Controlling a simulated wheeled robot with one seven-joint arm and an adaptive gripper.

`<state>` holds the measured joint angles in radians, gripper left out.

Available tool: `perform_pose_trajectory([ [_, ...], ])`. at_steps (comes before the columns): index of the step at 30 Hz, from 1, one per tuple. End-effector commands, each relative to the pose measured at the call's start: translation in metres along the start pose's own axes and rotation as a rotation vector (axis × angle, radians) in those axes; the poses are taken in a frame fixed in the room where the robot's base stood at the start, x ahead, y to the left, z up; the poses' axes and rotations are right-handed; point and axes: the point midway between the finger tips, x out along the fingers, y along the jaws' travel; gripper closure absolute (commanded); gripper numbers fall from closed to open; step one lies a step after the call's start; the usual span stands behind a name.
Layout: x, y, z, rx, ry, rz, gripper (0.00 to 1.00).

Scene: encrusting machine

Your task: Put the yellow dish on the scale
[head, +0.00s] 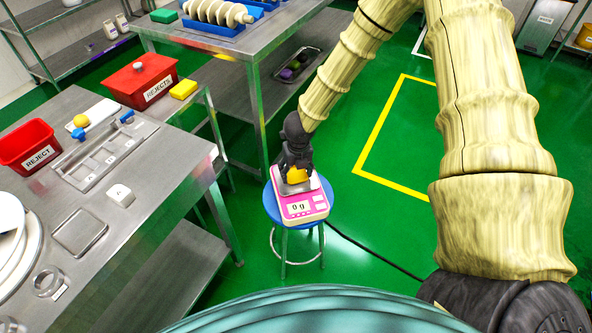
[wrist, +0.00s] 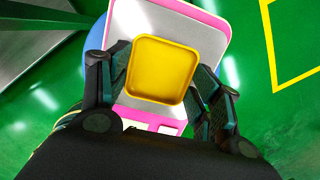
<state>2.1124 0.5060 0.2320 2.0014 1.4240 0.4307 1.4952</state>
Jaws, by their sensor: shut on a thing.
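The yellow dish (head: 297,176) is between the fingers of my gripper (head: 296,163), over the plate of the scale. In the wrist view the dish (wrist: 161,69) is a square yellow tray with rounded corners, and my gripper (wrist: 160,85) is shut on it from both sides. The pink and white scale (head: 304,205) stands on a blue round stool and its display reads 0 g. The scale (wrist: 212,38) also shows beneath the dish in the wrist view. I cannot tell whether the dish touches the plate.
The blue stool (head: 270,205) stands on the green floor. Another steel table (head: 240,42) stands behind.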

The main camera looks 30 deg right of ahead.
Motion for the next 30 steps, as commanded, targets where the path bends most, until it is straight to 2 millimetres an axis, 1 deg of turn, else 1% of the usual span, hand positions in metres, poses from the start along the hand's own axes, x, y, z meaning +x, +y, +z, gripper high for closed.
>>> perform_pose_trajectory([
  [4,0.0029,0.0001,-0.0003,0.000,0.000,0.000,0.56],
  [14,0.0029,0.0000,-0.0004,0.000,0.000,0.000,0.56],
  [15,0.0030,0.0000,-0.0004,0.000,0.000,0.000,0.34],
  [19,0.0030,-0.0001,-0.0004,0.000,0.000,0.000,0.11],
  [27,0.0030,-0.0001,-0.0005,0.000,0.000,0.000,0.11],
  [29,0.0030,-0.0001,-0.0005,0.000,0.000,0.000,0.00],
  [30,0.0030,-0.0001,-0.0005,0.000,0.000,0.000,0.00],
])
